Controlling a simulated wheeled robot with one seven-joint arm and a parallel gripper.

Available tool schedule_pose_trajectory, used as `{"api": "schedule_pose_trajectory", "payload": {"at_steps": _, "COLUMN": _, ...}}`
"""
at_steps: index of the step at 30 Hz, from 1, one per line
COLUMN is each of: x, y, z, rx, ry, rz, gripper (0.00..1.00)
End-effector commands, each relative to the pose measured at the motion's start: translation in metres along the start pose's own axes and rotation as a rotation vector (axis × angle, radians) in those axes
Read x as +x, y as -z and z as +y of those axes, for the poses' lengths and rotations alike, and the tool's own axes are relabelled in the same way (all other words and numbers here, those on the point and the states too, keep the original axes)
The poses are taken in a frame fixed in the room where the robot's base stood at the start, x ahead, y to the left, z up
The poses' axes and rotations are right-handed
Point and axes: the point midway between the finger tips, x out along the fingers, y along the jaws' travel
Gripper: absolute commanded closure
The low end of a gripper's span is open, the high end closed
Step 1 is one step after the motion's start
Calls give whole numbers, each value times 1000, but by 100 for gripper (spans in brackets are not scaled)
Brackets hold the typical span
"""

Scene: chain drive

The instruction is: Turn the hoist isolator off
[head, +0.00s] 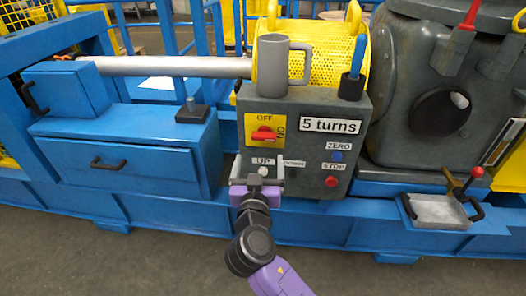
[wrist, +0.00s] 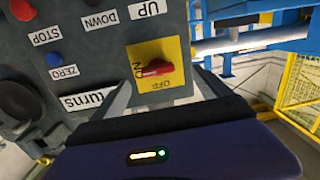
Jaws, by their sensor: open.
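The hoist isolator is a red knob (head: 264,134) on a yellow plate on the front of a grey control box (head: 310,110). OFF is printed at the plate's top and ON at its right. The knob lies level, in line with ON. It shows upside down in the wrist view (wrist: 154,69). My gripper (head: 259,170) is open and empty, in front of the box and below the knob in the head view. In the wrist view my gripper's fingers (wrist: 163,92) stand apart on either side of the yellow plate, not touching the knob.
UP, DOWN, blue ZERO (head: 337,156) and red STOP (head: 331,181) buttons share the panel, close to the gripper. A blue drawer unit (head: 125,150) is at left, a metal tray (head: 438,212) at right.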

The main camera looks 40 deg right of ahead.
Motion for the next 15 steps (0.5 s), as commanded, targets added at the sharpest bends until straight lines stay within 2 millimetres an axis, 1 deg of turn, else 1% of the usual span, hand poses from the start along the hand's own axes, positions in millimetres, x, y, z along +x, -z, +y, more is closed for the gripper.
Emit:
{"api": "schedule_pose_trajectory", "payload": {"at_steps": 1, "x": 5, "y": 2, "z": -1, "rx": 16, "ry": -23, "rz": 15, "gripper": 13}}
{"api": "schedule_pose_trajectory", "payload": {"at_steps": 4, "x": 11, "y": 10, "z": 1, "rx": 35, "ry": -54, "rz": 31, "gripper": 13}}
{"api": "schedule_pose_trajectory", "payload": {"at_steps": 8, "x": 22, "y": 14, "z": 3, "rx": 40, "ry": -65, "rz": 35, "gripper": 13}}
{"api": "schedule_pose_trajectory", "payload": {"at_steps": 15, "x": 59, "y": 15, "z": 5, "rx": 39, "ry": -63, "rz": 34, "gripper": 13}}
